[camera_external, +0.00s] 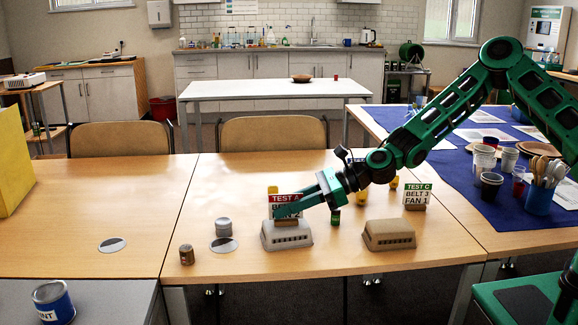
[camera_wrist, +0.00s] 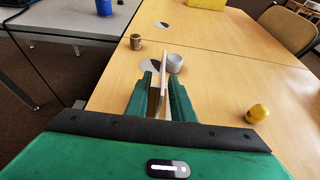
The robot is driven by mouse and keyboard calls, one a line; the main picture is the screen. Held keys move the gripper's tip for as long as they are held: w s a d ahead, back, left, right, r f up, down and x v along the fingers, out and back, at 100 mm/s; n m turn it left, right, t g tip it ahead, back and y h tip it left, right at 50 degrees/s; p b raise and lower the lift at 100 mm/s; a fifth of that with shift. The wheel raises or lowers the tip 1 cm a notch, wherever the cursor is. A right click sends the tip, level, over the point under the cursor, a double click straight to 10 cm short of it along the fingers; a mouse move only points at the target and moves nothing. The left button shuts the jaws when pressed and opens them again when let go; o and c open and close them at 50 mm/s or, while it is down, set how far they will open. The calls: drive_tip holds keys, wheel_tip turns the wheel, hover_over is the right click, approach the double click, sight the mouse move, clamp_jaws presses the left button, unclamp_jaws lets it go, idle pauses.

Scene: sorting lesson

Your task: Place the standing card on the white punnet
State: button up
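The standing card (camera_external: 283,202), with a red "TEST A" band and a wooden foot, is at the upturned white punnet (camera_external: 286,236), its foot at the punnet's top. I cannot tell whether the foot touches it. My gripper (camera_external: 308,200) reaches down from the right, shut on the card. In the wrist view the card (camera_wrist: 165,62) shows nearly edge-on between the two fingers of my gripper (camera_wrist: 161,82).
A brown upturned punnet (camera_external: 389,236) stands to the right, with a green-banded "TEST C" card (camera_external: 417,195) behind it. A grey stacked cylinder (camera_external: 223,228) and a brown cylinder (camera_external: 187,255) stand left. A yellow object (camera_wrist: 257,113) is right of my gripper in the wrist view.

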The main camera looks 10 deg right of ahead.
drive_tip(key=v, duration=1.2)
drive_tip(key=shift+d, duration=0.1)
